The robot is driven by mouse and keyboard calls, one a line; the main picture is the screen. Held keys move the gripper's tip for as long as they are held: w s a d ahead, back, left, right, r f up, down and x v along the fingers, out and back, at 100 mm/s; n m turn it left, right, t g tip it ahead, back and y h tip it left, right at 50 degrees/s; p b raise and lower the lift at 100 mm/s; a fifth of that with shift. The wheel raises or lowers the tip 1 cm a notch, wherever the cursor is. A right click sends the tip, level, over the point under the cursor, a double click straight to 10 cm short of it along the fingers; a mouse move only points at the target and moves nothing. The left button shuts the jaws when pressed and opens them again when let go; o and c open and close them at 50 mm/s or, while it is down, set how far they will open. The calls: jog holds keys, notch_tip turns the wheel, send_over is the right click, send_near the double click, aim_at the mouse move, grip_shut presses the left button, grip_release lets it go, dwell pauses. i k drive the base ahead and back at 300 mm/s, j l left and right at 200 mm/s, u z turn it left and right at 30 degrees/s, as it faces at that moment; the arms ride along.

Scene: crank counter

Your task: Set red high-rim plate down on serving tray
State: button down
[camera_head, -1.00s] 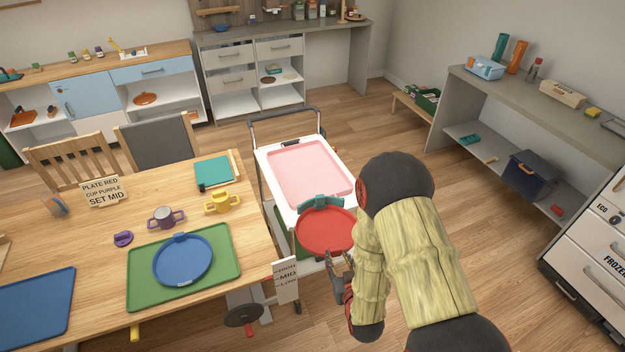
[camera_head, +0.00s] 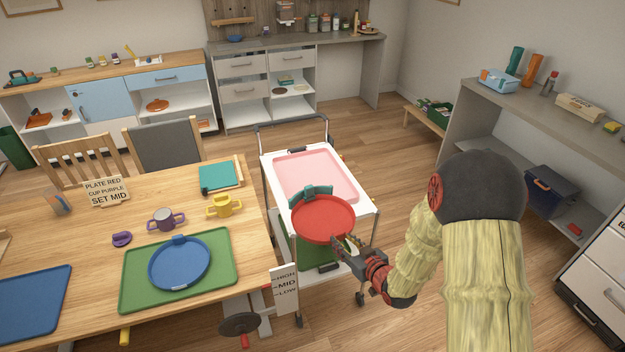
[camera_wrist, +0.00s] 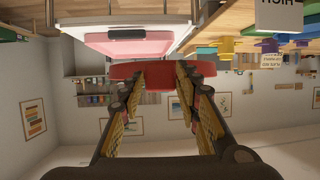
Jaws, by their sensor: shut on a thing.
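The red high-rim plate (camera_head: 322,222) is held out over the near part of the white cart, with a teal piece (camera_head: 312,191) at its far edge. My gripper (camera_head: 347,246) is shut on the plate's near right rim. In the wrist view the red rim (camera_wrist: 160,72) sits between the fingers. The pink tray (camera_head: 309,174), seemingly the serving tray, lies on the cart top, beyond the plate. Its near edge is partly hidden by the plate and teal piece. The tray also shows in the wrist view (camera_wrist: 130,46). The plate's height above the cart is hard to tell.
The wooden table at left holds a green mat (camera_head: 215,262) with a blue plate (camera_head: 180,262), a purple mug (camera_head: 166,220) and a yellow cup (camera_head: 224,206). A sign reading HIGH, MID, LOW (camera_head: 285,290) stands beside the crank. Floor right of the cart is clear.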

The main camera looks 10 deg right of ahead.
aim_at(307, 171)
jog(key=i+j, duration=0.15)
jog(key=i, duration=0.35)
jog(key=i+j, duration=0.15)
jog(key=i, duration=0.3)
jog(key=i+j, duration=0.15)
jog(key=i, duration=0.35)
